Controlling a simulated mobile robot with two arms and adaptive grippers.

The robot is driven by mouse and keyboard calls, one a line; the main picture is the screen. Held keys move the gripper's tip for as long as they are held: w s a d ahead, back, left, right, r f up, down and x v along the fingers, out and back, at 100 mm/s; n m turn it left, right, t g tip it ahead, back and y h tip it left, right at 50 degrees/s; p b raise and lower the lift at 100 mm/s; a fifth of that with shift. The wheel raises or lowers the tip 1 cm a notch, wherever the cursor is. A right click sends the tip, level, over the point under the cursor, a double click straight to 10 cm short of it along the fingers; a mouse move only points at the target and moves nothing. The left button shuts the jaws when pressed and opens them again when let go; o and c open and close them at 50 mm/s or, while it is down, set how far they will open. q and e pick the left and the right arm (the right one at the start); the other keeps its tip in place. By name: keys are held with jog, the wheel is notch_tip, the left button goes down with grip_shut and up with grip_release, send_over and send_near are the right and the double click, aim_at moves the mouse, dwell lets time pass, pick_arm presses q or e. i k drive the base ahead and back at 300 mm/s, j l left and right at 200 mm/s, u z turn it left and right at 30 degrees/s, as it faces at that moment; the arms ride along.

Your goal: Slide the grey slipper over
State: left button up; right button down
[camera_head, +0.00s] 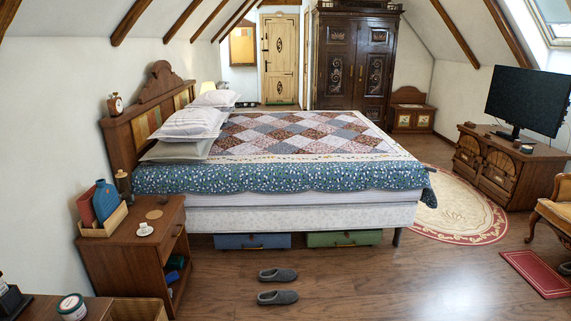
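Two grey slippers lie on the wooden floor in front of the bed, both with their toes to the right. The farther grey slipper (278,274) is closer to the bed. The nearer grey slipper (277,297) lies just below it in the picture, with a strip of bare floor between them. Neither of my grippers shows in the head view.
The bed (300,219) stands behind the slippers, with a blue drawer box (252,241) and a green one (343,238) under it. A wooden nightstand (120,259) is to the left. The floor (400,285) to the right is clear up to a red mat (537,272).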

aim_at(276, 275)
jog(key=i+l+u, duration=0.1)
jog(key=i, duration=1.75)
